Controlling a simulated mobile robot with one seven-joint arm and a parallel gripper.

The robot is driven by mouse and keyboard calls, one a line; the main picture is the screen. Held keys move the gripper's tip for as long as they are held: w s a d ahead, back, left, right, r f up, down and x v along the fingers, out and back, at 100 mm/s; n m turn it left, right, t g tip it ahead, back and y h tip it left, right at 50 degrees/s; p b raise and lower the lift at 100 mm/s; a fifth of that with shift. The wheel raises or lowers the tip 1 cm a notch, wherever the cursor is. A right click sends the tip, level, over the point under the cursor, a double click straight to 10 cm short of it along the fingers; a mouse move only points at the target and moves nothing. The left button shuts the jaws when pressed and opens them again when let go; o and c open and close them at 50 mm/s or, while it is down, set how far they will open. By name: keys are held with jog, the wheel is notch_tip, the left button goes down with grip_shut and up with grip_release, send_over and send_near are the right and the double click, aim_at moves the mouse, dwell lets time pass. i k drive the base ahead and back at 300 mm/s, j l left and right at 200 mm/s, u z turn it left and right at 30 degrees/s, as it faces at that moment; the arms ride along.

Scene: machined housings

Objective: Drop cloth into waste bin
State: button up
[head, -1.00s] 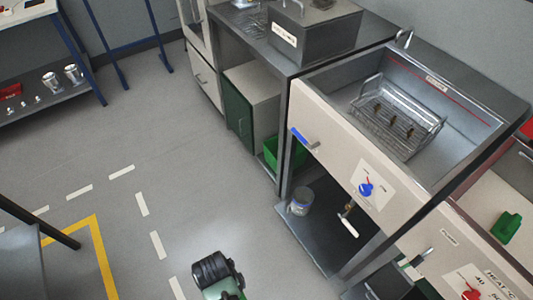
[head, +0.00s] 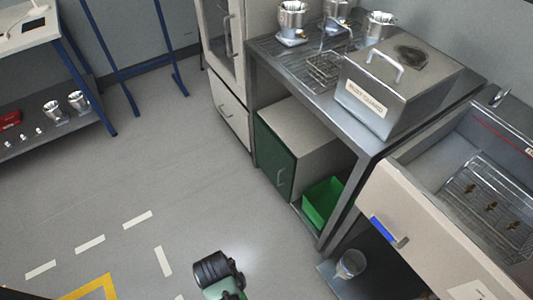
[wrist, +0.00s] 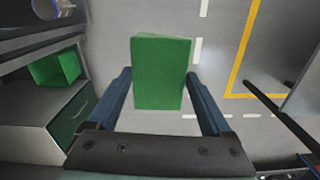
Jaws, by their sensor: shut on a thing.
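My gripper (wrist: 159,76) is shut on a folded green cloth (wrist: 162,70) in the wrist view. The cloth is held between the two fingers, above the floor. A green open-topped bin (head: 322,202) stands low under the steel bench in the head view, beside the dark green cabinet door. The bin also shows at the left of the wrist view (wrist: 68,65), apart from the cloth. No label on the bin can be read. My gripper's fingers and the cloth cannot be made out in the head view.
A steel bench (head: 376,143) carries a lidded metal box (head: 400,85) and metal cups. A sink unit (head: 455,130) stands at the right. A metal can (head: 350,264) sits on its lower shelf. The floor (head: 150,170) on the left is open, with painted lines.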

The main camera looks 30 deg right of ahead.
aim_at(325, 212)
jog(key=i+j+z, duration=0.1)
jog(key=i+z, duration=0.35)
jog(key=i+j+z, duration=0.2)
jog(key=z, duration=0.25)
jog(key=i+j+z, duration=0.55)
jog(key=z, duration=0.2)
jog(key=i+j+z, duration=0.15)
jog(key=j+z, duration=0.6)
jog(key=i+j+z, duration=0.1)
jog(key=j+z, duration=0.3)
jog(key=l, duration=0.05)
